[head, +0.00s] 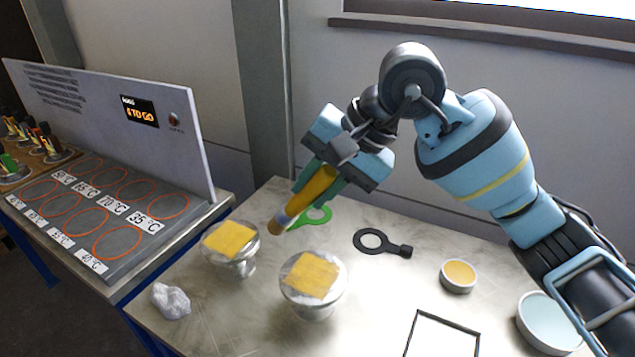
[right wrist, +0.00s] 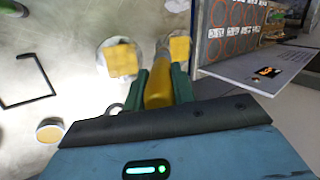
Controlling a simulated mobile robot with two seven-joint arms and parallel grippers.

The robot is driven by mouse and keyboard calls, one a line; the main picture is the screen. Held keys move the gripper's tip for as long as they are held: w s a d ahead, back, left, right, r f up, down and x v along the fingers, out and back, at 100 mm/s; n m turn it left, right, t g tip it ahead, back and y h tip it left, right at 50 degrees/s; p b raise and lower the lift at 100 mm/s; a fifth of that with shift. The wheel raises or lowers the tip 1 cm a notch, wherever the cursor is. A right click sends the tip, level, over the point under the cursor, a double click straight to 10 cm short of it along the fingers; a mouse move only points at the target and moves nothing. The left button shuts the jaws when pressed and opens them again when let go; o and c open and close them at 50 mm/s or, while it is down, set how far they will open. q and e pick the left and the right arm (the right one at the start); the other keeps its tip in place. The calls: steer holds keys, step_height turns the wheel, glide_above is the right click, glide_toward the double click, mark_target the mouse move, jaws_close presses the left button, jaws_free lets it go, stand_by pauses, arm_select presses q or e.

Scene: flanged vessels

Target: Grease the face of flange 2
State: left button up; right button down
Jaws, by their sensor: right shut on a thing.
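My right gripper (head: 318,184) is shut on a yellow-handled tool (head: 305,198), which looks like a brush. Its pale band and brown tip point down and left, above the table and apart from the vessels. The right wrist view shows the yellow handle (right wrist: 158,90) between the green fingers. Two silvery flanged vessels stand upright below it: a left one (head: 241,268) and a nearer one (head: 318,311). A yellow square (head: 229,239) lies over the left top and another yellow square (head: 311,275) over the nearer top. I read no flange number. My left gripper is out of view.
A crumpled white cloth (head: 170,301) lies front left. A marked panel (head: 110,215) stands left.

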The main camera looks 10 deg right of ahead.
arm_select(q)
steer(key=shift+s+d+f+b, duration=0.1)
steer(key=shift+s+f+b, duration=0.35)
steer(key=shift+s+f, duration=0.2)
arm_select(e)
step_height(320, 180, down, 5)
steer(key=shift+r, duration=0.1)
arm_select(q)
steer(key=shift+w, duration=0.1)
